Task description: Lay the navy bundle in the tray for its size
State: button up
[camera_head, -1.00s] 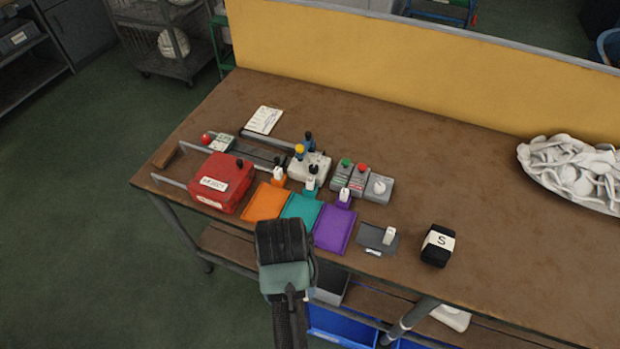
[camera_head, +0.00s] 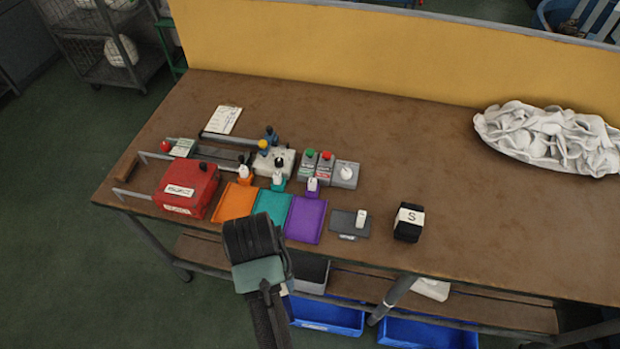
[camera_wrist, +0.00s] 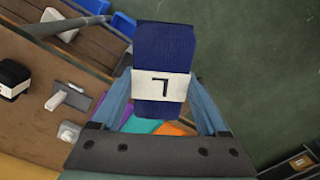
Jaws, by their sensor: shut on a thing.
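The navy bundle (camera_wrist: 163,50) is a dark blue folded block with a white band marked with an L that appears upside down in the wrist view. My gripper (camera_wrist: 163,103) is shut on it, one blue finger at each side. In the head view my arm hides the bundle and fingers. Three flat trays lie side by side at the table's front edge: orange (camera_head: 235,202), teal (camera_head: 272,207) and purple (camera_head: 306,220). Their visible parts are empty. Small holders stand behind them; their markings are too small to read. My wrist is in front of the teal tray.
A black bundle marked S (camera_head: 409,224) stands right of a dark grey plate (camera_head: 348,225) with a white tag. A red box (camera_head: 186,188) is left of the trays. Button boxes (camera_head: 317,167) stand behind. A white cloth heap (camera_head: 548,138) lies at right. The middle right table is clear.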

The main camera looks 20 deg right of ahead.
aim_at(305, 218)
jog(key=i+j+z, duration=0.25)
jog(key=i+z, duration=0.25)
jog(key=i+j+z, duration=0.35)
jog(key=z, duration=0.15)
